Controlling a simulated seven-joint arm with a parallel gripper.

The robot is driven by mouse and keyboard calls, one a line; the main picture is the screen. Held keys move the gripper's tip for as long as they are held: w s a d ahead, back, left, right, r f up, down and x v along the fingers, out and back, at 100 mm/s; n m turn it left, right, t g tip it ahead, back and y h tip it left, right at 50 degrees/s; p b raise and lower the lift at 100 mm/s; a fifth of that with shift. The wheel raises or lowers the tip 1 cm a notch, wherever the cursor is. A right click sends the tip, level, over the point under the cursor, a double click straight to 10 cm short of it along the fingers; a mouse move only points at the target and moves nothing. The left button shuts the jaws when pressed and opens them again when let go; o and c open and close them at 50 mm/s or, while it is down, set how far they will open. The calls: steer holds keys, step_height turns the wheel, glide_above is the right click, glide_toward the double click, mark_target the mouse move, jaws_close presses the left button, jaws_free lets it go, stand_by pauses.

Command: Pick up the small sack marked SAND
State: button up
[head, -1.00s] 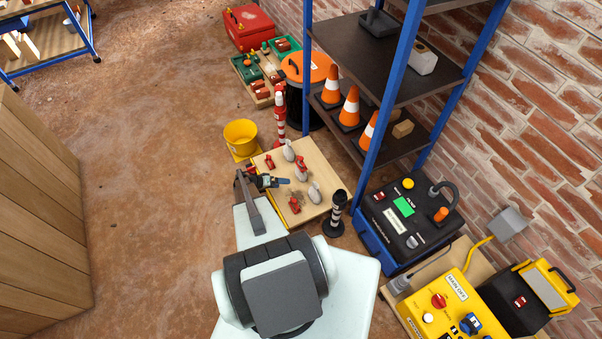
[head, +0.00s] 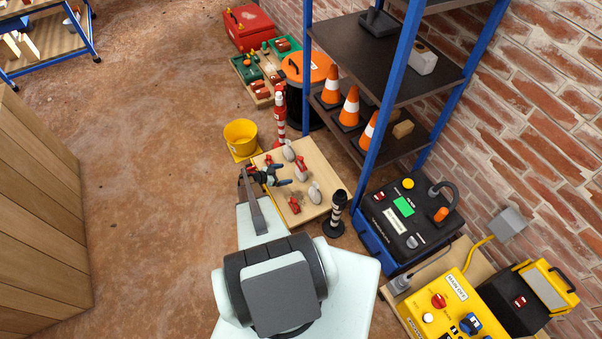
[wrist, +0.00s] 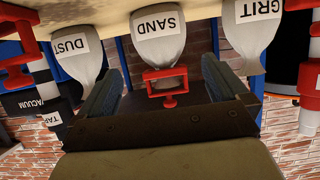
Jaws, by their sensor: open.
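The small sack marked SAND (wrist: 160,32) is pale grey with a white label and shows at the top middle of the wrist view, between the sacks marked DUST (wrist: 80,55) and GRIT (wrist: 250,35). A red clamp-like piece (wrist: 166,88) shows at its narrow end. My gripper (wrist: 160,88) is open, with one blue-padded finger on each side of that narrow end. I cannot tell whether either finger touches it. In the head view my gripper (head: 284,175) is just left of the middle sack (head: 302,176) on the wooden board (head: 322,160). Labels are unreadable there.
A yellow bucket (head: 240,136) stands beyond the board. A red-and-white post (head: 280,115) and a black-and-white post (head: 335,213) stand near its edges. The blue shelf rack (head: 385,95) rises close on the right. Open floor (head: 150,180) lies to the left.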

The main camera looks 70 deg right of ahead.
steer(key=x, duration=1.1)
steer(key=shift+s+d+r, duration=0.2)
steer(key=shift+d, duration=0.1)
steer(key=shift+c, duration=0.3)
steer(key=c, duration=1)
steer(key=shift+c, duration=0.5)
steer(key=shift+r, duration=0.15)
